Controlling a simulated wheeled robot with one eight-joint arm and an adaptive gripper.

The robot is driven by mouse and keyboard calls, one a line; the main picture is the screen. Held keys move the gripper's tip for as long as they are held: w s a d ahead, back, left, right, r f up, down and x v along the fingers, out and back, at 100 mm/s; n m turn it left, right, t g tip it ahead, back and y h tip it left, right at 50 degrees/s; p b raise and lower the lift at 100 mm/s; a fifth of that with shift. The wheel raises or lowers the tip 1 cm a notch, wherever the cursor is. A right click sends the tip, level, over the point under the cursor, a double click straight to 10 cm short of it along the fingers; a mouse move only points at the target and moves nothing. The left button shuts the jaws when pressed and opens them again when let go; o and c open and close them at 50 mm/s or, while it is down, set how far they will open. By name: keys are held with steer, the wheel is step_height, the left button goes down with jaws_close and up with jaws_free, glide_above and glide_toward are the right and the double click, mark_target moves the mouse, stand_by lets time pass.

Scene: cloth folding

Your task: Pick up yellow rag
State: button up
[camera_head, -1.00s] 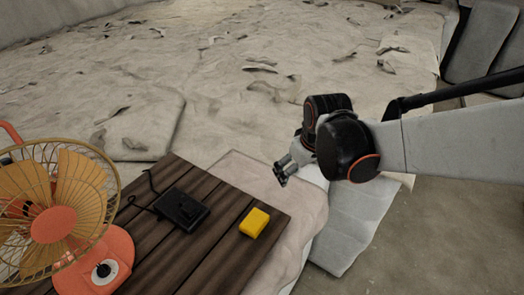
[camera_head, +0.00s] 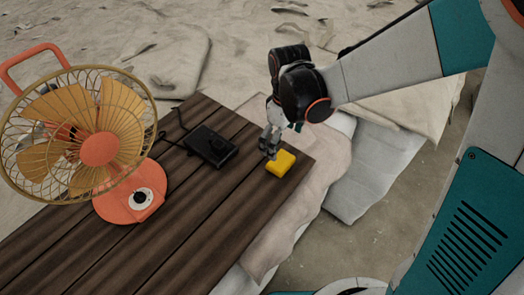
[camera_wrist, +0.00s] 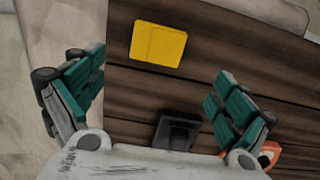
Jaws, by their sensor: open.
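The yellow rag (camera_head: 280,163) is a small folded yellow block lying on the dark wooden table (camera_head: 185,235), close to its right edge. My gripper (camera_head: 268,146) is just above and beside the rag in the head view, pointing down. In the wrist view the rag (camera_wrist: 159,45) lies ahead of my gripper (camera_wrist: 155,85), between the lines of its two spread green-padded fingers and nearer the left one. From the head view I cannot tell whether a fingertip touches the rag.
A black device (camera_head: 210,146) with a cable lies left of the rag; it also shows in the wrist view (camera_wrist: 175,131). An orange fan (camera_head: 100,150) stands at the table's left. Pale cloth-covered cushions (camera_head: 310,185) lie beyond the table's right edge.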

mark_target(281, 160)
steer(key=f+b, duration=0.2)
steer(key=f, duration=0.2)
steer(key=f+b, duration=0.2)
steer(key=f, duration=0.3)
steer(key=shift+w+d+f+b, duration=0.15)
steer(key=shift+d+f+b, duration=0.05)
steer(key=shift+b, duration=0.1)
steer(key=shift+r, duration=0.1)
steer(key=shift+c, duration=0.3)
steer(key=c, duration=1)
